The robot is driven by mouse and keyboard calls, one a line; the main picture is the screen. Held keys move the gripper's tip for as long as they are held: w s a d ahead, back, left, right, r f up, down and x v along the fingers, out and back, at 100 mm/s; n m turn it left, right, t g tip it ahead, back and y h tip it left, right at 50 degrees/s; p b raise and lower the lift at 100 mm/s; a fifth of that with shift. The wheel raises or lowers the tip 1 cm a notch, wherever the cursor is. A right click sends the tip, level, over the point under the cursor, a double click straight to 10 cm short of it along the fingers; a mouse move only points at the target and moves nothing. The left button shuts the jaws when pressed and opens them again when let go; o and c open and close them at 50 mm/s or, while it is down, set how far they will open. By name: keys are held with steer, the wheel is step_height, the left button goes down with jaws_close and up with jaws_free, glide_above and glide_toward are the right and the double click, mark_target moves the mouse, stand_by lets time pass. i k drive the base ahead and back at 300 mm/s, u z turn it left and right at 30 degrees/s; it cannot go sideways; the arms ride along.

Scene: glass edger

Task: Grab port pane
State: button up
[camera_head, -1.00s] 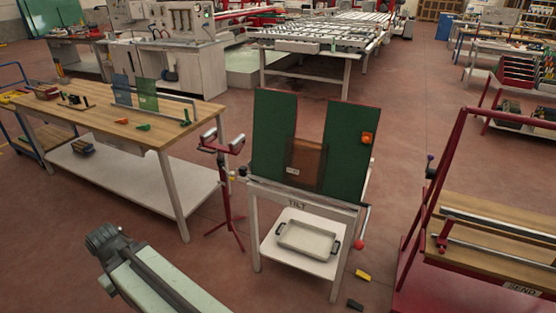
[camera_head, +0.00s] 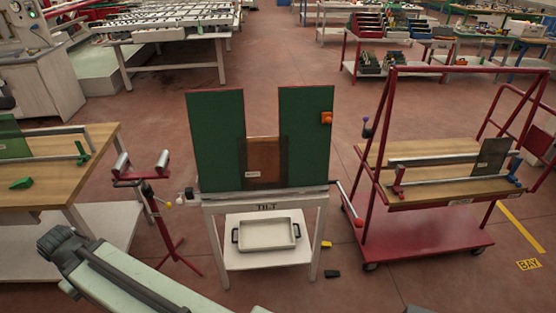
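An amber-brown pane (camera_head: 264,160) with a small white label stands upright in the gap between the two green boards of the table marked TILT (camera_head: 265,200). A dark grey pane (camera_head: 492,157) stands in a rack on the red trolley at the right. A green pane (camera_head: 10,140) is cut off by the left edge, on the wooden bench. No readable mark tells which one is the port pane. Part of my own pale green arm crosses the lower left. My gripper's fingers do not show.
A red roller stand (camera_head: 150,200) is left of the tilt table. The red trolley (camera_head: 425,235) stands to the right. A white tray (camera_head: 266,235) sits on the tilt table's lower shelf. Small yellow and black pieces lie on the floor. Open floor lies between table and trolley.

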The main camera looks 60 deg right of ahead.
mark_target(264, 161)
steer(key=z, duration=0.25)
steer(key=i, duration=0.5)
steer(key=z, duration=0.45)
steer(key=k, duration=0.85)
steer(key=z, duration=0.2)
steer(key=i, duration=0.65)
steer(key=u, duration=0.05)
